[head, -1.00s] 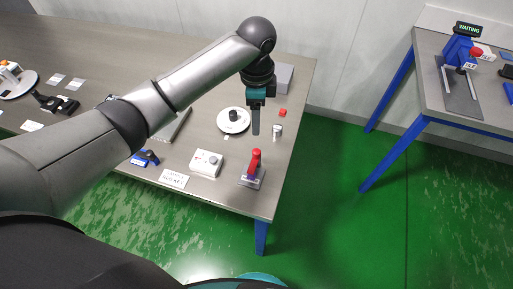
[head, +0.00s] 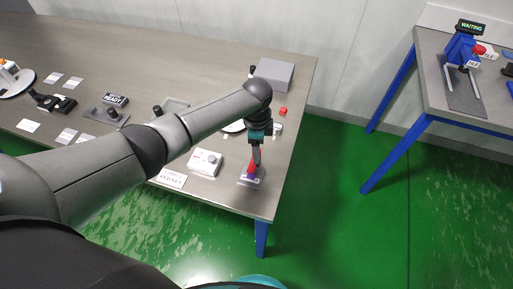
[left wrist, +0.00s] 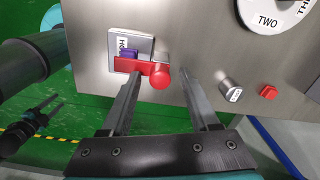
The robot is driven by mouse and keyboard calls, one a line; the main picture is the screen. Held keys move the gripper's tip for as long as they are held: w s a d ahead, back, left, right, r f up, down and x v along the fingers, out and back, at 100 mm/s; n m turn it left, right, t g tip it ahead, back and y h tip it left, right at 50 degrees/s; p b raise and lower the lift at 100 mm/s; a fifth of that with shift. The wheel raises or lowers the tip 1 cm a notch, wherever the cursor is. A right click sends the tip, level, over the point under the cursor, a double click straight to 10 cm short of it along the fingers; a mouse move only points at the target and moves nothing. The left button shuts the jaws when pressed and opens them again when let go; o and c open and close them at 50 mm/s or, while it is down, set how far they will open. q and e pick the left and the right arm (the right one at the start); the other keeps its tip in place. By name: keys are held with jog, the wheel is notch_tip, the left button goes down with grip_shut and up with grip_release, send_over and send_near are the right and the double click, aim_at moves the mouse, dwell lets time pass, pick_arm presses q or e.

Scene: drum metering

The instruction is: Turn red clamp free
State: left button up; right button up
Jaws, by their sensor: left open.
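The red clamp (head: 252,167) stands on a small grey plate near the table's front right corner. In the left wrist view the red clamp (left wrist: 146,69) shows a red arm with a round red knob, over a purple piece on the plate (left wrist: 143,43). My left gripper (head: 257,157) is at the clamp in the head view. In the left wrist view its two fingers (left wrist: 168,80) are apart, with the red knob near the gap between their tips and nothing gripped. Contact with the knob cannot be told. My right gripper is not seen in the head view.
A white box with a dial (head: 206,163) stands left of the clamp. A white dial (left wrist: 272,12), a grey cylinder (left wrist: 230,91) and a red block (left wrist: 268,92) lie nearby. The table's edge is close to the clamp. A second table (head: 432,95) stands at right.

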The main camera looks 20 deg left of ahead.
pick_arm(q)
grip_shut()
dwell(0.6)
